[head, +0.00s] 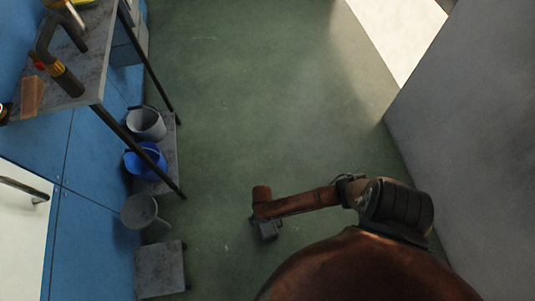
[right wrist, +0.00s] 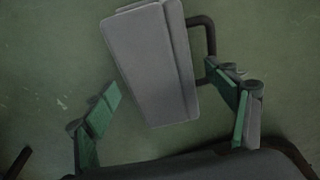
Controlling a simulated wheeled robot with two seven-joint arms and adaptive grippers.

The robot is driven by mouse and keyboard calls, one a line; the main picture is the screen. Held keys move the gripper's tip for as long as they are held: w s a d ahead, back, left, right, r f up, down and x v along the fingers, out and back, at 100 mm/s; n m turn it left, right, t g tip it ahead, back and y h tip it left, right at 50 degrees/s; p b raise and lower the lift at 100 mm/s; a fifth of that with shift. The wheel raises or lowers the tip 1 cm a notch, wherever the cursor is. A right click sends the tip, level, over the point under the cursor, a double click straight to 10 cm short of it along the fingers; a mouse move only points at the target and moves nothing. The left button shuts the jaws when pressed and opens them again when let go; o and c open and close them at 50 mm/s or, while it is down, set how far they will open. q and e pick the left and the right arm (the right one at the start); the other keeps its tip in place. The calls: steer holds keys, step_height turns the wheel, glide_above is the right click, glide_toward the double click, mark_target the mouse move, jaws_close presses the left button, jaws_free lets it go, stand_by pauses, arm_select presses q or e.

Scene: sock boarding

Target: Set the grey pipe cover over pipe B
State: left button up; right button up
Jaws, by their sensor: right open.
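My right gripper (right wrist: 172,115) is open in the right wrist view, with its green-padded fingers spread wide. A grey tapered block-like thing (right wrist: 152,65) with a dark bar beside it shows above and between the fingers; I cannot tell whether it is the grey pipe cover. No hold on it is seen. In the head view my right arm reaches in from the right and its end (head: 267,229) is low over the green floor; the fingers are too small to make out. No pipe marked B can be identified. My left gripper is not in view.
At the left stands a grey table (head: 84,82) bearing a dark bent pipe (head: 47,43). Below it is a low shelf (head: 170,150) with grey and blue buckets (head: 146,160). A low grey stool (head: 160,268) stands nearer. A grey wall (head: 470,110) bounds the right. The middle floor is clear.

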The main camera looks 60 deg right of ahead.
steer(key=shift+f, duration=0.1)
steer(key=shift+c, duration=0.7)
